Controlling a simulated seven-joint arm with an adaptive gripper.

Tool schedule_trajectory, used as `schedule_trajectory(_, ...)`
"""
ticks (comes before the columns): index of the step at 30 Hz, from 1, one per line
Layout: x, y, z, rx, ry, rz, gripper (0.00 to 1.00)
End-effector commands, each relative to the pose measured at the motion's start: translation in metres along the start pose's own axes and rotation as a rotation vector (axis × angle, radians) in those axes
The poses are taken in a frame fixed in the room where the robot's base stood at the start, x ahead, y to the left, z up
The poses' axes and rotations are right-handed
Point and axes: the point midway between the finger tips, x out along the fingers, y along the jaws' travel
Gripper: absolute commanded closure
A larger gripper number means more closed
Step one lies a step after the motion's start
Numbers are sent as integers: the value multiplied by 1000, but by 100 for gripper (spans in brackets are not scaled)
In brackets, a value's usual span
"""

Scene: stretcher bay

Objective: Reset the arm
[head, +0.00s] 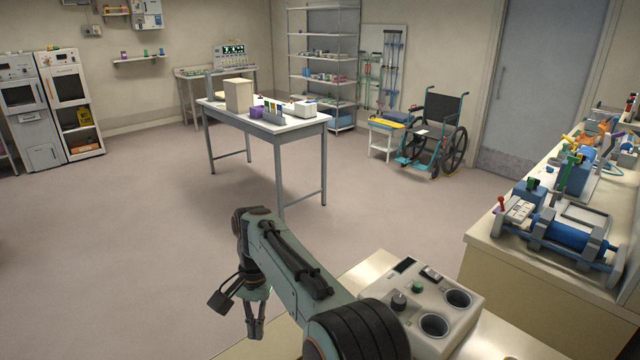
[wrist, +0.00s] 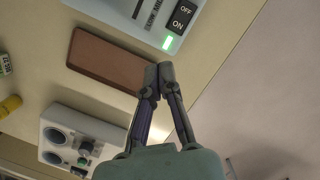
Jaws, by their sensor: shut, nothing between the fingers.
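My gripper (head: 254,334) hangs pointing down at the lower middle of the head view, to the left of a cream counter. In the wrist view its two fingertips (wrist: 158,78) meet, with nothing seen between them. A brown flat block (wrist: 108,58) lies on the counter beside the fingertips in that view. A pale device with an OFF/ON switch (wrist: 183,17) and a lit green light is at the top of the wrist view. I cannot tell from these views how high the fingertips are above the counter.
A grey unit with two round wells (head: 425,310) stands on the counter; it also shows in the wrist view (wrist: 80,140). A side bench (head: 480,232) with blue equipment is at right. A table (head: 290,128), a wheelchair (head: 435,130) and open floor (head: 120,230) lie beyond.

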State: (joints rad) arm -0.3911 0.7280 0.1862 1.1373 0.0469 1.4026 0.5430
Motion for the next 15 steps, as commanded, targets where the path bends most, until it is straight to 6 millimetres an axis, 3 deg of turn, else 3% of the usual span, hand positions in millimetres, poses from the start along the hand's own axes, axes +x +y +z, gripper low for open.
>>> schedule_trajectory(1, -31, 14, -3, 30, 58, -23, 100)
schedule_trajectory(3, -72, 45, 6, 80, 125, -36, 100)
schedule_trajectory(7, -118, 111, 47, 162, 212, -34, 100)
schedule_trajectory(11, -129, 169, 105, 195, 267, -22, 100)
schedule_trajectory(15, -99, 216, 176, 176, 281, -13, 100)
